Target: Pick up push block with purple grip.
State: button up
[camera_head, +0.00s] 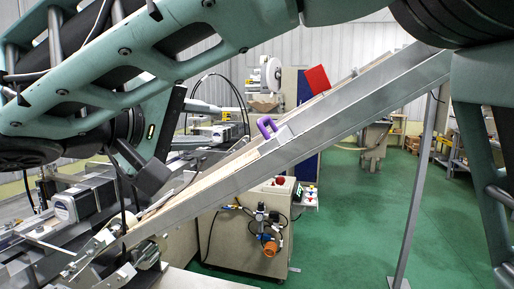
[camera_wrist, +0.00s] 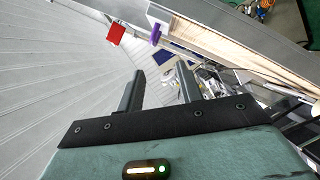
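The push block's purple grip (camera_head: 266,127) shows in the head view as a purple handle standing up from the sloped metal chute. The block's pale body (camera_head: 275,140) sits in the chute below it, mostly hidden by the chute's side wall. In the wrist view the purple grip (camera_wrist: 156,33) is near the top middle, beyond my fingertips. My gripper (camera_wrist: 162,80) has its two fingers apart with nothing between them. It is apart from the grip. In the head view the gripper end (camera_head: 150,175) is dark and left of the grip, with its fingers hard to make out.
The sloped chute (camera_head: 350,112) runs from lower left to upper right on a metal leg (camera_head: 415,190). A red plate (camera_head: 317,79) stands by the chute, also in the wrist view (camera_wrist: 116,34). Machinery crowds the lower left. Green floor (camera_head: 360,220) is open at right.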

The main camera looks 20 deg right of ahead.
aim_at(263, 119)
jog(key=p+x, duration=0.1)
jog(key=x, duration=0.3)
jog(key=p+x, duration=0.2)
jog(key=x, duration=0.1)
jog(key=r+p+x, duration=0.1)
jog(key=x, duration=0.3)
jog(key=shift+w+d+f, duration=0.1)
jog(key=shift+w+d, duration=0.15)
jog(key=shift+d, duration=0.05)
jog(key=p+x, duration=0.2)
jog(key=x, duration=0.1)
jog(key=r+p+x, duration=0.1)
jog(key=x, duration=0.1)
jog(key=shift+d+p, duration=0.2)
jog(key=shift+p, duration=0.15)
jog(key=shift+w+d+f, duration=0.1)
jog(key=shift+w+f, duration=0.05)
grip_shut()
